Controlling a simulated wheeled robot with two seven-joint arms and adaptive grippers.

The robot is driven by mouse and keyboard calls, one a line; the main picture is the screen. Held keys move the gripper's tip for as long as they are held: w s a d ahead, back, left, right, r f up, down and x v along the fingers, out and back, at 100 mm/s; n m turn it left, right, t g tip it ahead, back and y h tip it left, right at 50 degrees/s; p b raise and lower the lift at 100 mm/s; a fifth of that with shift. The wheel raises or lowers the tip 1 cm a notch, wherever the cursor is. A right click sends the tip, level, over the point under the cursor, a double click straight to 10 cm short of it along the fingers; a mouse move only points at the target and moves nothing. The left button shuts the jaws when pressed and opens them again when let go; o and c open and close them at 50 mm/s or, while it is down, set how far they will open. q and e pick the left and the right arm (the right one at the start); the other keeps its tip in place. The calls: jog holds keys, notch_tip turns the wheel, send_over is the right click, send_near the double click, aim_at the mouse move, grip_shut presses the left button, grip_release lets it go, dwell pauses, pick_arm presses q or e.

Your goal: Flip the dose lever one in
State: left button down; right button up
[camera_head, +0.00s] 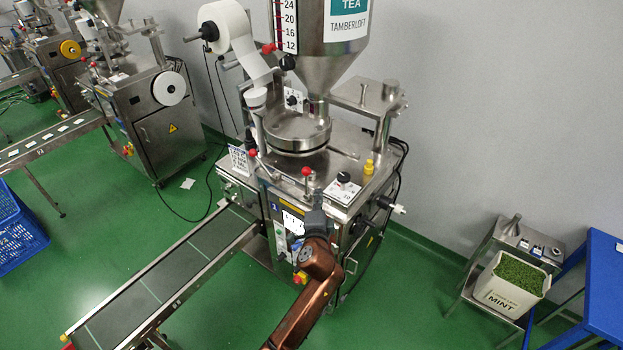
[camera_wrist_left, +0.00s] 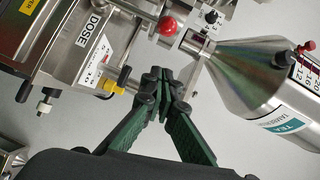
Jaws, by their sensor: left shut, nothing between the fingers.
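A lever with a red ball knob (camera_head: 306,171) stands at the front edge of the steel machine top. A red ball (camera_wrist_left: 168,25) also shows in the wrist view, beyond my fingertips. A plate lettered DOSE (camera_wrist_left: 92,36) is left of that ball in the wrist view. My left gripper (camera_head: 313,200) is in front of the machine, just below the red ball in the head view. In the wrist view its green fingers (camera_wrist_left: 157,82) are together and empty, apart from the ball in the picture. My right gripper is not in view.
A steel hopper (camera_head: 338,60) rises above the machine. A second red ball knob (camera_head: 252,153) is left of the first. A yellow knob (camera_head: 368,167) is at the right. A conveyor (camera_head: 170,268) runs to the lower left. A mint crate (camera_head: 510,290) stands right.

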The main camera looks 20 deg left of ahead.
aim_at(307, 184)
pick_arm(q)
jog(key=w+a+f+p, duration=0.1)
jog(key=w+a, duration=0.4)
jog(key=w, duration=0.3)
jog(key=shift+w+f+p, duration=0.3)
jog(key=shift+w, duration=0.05)
jog(key=shift+w, duration=0.1)
